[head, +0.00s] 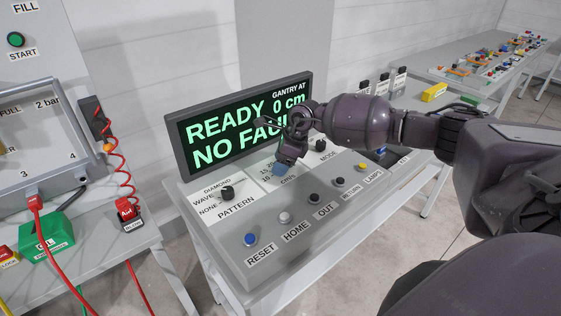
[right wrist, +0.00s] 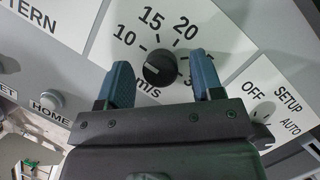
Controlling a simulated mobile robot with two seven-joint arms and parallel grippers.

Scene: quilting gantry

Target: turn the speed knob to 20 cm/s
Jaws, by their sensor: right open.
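The speed knob (right wrist: 160,69) is a round black dial in the right wrist view, with a pale pointer mark on its left part. Around it are printed 10, 15, 20 and further numbers partly hidden by a finger; 20 is at its upper right. My right gripper (right wrist: 160,63) is open, its two blue fingers on either side of the knob with gaps visible. In the head view my right gripper (head: 279,167) is over the speed dial's panel and hides the knob. My left gripper is not in view.
The pattern knob (head: 227,192) is left of my right gripper, and the mode knob (head: 320,145) is right of it. A row of buttons, including reset (head: 250,240) and home (head: 285,217), runs along the front. The display (head: 245,125) stands behind, reading READY and 0 cm.

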